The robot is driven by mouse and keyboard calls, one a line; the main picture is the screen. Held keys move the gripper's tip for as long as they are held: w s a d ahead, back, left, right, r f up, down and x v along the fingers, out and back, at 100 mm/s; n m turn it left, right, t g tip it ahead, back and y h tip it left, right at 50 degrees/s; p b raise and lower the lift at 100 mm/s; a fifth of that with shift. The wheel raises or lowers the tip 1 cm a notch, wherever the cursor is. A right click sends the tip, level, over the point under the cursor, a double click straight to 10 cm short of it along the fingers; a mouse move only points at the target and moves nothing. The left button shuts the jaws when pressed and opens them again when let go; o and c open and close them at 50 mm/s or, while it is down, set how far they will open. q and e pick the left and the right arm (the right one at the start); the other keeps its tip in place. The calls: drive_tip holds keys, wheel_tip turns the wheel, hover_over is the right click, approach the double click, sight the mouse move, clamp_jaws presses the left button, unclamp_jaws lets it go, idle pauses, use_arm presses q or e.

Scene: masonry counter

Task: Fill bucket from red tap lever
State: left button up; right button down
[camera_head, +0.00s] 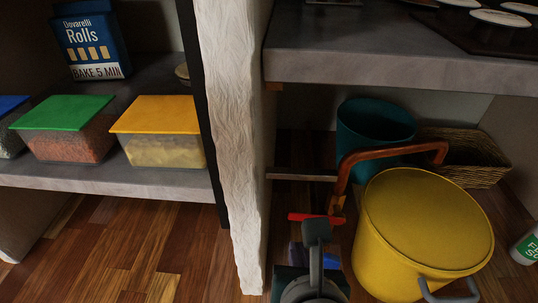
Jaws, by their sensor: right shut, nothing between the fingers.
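A red lever (312,217) sits low beside the masonry pillar, near the lower end of a curved copper-coloured pipe (375,151). My right gripper (316,232), dark grey, is shut and empty just below the red lever in the picture. I cannot tell whether it touches the lever. A teal open-topped bucket (373,124) stands under the counter, behind the pipe. A large yellow round container (430,225) with a flat top and a grey handle stands in front on the right. Whether water flows cannot be seen. My left gripper is not in view.
The white pillar (232,130) stands left of my right gripper. The grey counter (390,67) overhangs the area. A wicker basket (475,155) is behind the yellow container, and a white-green bottle (526,247) at the right edge. Wooden floor (130,245) is clear at left.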

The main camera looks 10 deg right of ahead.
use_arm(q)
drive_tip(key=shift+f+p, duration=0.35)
use_arm(e)
drive_tip(key=shift+w+d+r, duration=0.2)
drive_tip(key=shift+w+r, duration=0.3)
drive_tip(key=shift+r, duration=0.1)
drive_tip(key=shift+w+d+r, duration=0.2)
drive_tip(key=shift+w+r, duration=0.25)
drive_tip(key=shift+r, duration=0.15)
